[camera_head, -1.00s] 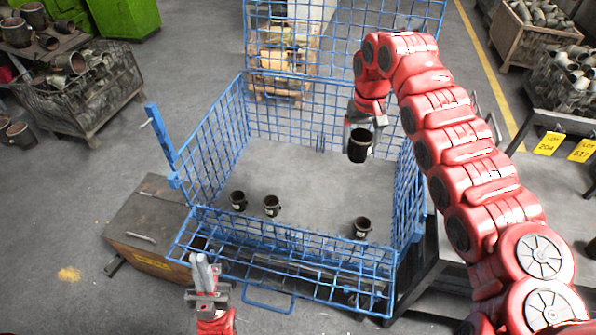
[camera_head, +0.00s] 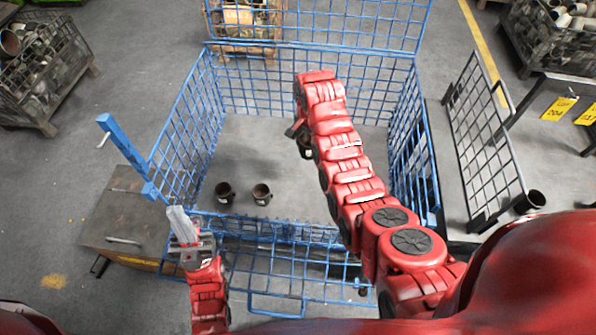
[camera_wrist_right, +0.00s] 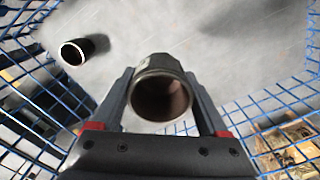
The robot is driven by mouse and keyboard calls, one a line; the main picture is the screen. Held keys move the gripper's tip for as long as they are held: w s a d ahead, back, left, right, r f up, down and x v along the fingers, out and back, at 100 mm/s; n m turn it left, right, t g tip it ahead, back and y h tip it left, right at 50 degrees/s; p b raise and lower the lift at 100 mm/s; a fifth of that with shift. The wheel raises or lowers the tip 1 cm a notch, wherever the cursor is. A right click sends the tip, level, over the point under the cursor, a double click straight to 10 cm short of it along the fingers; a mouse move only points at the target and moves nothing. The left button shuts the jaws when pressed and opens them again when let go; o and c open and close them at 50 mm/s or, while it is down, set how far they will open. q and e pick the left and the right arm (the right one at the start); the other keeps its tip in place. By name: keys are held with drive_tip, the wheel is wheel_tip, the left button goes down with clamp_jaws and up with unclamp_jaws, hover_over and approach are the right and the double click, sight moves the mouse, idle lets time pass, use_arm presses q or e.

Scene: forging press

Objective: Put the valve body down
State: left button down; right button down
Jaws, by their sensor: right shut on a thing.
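My right gripper (camera_wrist_right: 160,105) is shut on a dark valve body (camera_wrist_right: 160,88), whose open round end faces the wrist camera. In the head view this valve body (camera_head: 305,143) is inside the blue wire crate (camera_head: 190,135), mostly hidden by my right arm. I cannot tell whether it touches the crate floor. Two similar valve bodies (camera_head: 224,193) (camera_head: 262,194) stand on the floor near the crate's front left. One other valve body (camera_wrist_right: 72,53) shows apart from the gripper in the right wrist view. My left gripper (camera_head: 180,222) is by the crate's front left corner, holding nothing visible.
The crate's mesh walls surround my right gripper. The grey crate floor (camera_head: 245,150) is clear behind the two valve bodies. A black wire rack (camera_head: 485,140) and another dark valve body (camera_head: 530,201) are at the right. A wooden-sided box (camera_head: 120,225) stands left of the crate.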

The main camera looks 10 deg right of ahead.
drive_tip(key=s+d+f+m+b, duration=0.1)
drive_tip(key=s+f, duration=0.1)
drive_tip(key=f, duration=0.3)
drive_tip(key=s+d+f+m+b, duration=0.1)
drive_tip(key=s+d+f, duration=0.1)
drive_tip(key=f, duration=0.3)
drive_tip(key=s+d+f+m+b, duration=0.1)
drive_tip(key=s+f, duration=0.3)
drive_tip(key=f, duration=0.1)
drive_tip(key=shift+s+d+f+m, duration=0.1)
drive_tip(key=shift+d+f+m, duration=0.05)
drive_tip(key=shift+f+m, duration=0.2)
wheel_tip(320, 180, down, 4)
drive_tip(key=shift+r+b, duration=0.1)
drive_tip(key=shift+b, duration=1.05)
unclamp_jaws()
